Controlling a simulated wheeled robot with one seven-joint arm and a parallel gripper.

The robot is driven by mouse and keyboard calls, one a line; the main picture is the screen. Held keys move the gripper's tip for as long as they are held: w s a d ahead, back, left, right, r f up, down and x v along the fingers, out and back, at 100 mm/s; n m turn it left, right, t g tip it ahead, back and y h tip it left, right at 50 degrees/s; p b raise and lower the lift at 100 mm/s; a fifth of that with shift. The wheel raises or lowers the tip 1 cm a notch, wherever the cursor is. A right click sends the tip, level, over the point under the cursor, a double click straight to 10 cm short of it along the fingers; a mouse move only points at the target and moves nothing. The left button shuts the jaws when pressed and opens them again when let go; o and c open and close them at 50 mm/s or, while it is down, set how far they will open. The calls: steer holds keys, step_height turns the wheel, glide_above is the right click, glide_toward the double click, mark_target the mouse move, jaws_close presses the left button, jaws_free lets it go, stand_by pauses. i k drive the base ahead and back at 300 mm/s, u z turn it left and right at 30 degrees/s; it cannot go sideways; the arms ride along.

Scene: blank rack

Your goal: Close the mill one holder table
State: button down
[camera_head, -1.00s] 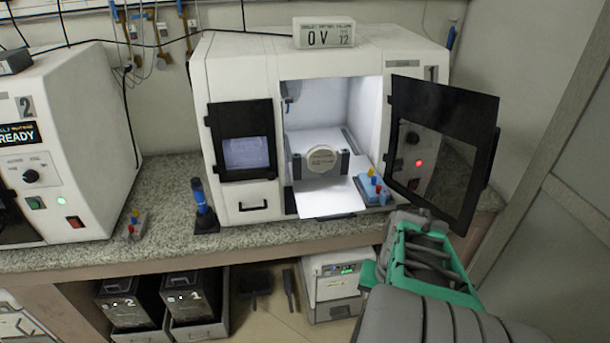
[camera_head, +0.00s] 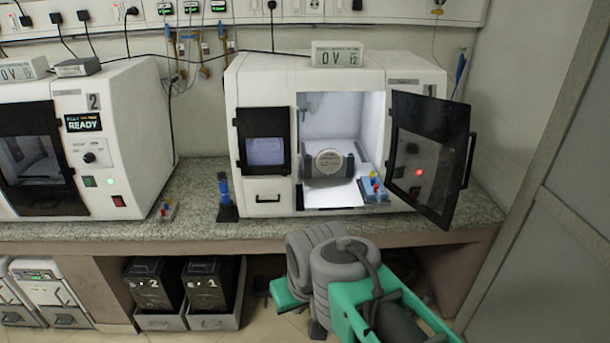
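Mill one (camera_head: 262,97) is the white box machine in the middle of the bench. Its dark, windowed door (camera_head: 432,150) stands swung open to the right. Inside the lit chamber, a round pale disc (camera_head: 329,161) stands upright between dark clamps on the holder table (camera_head: 334,195). The table's pale plate reaches forward to the chamber's front opening; from this angle I cannot tell exactly how far it sticks out. My grey and green arm is low in front of the bench, below the mill. My gripper cannot be made out.
A small block with coloured knobs (camera_head: 375,190) sits at the chamber's right front, near the door. A blue and black tool (camera_head: 226,197) stands on the bench to the left. Mill two (camera_head: 136,112) is further left. Labelled bins (camera_head: 208,287) stand underneath.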

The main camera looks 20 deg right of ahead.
mark_target(341, 189)
steer(key=u, duration=0.4)
steer(key=i, duration=0.95)
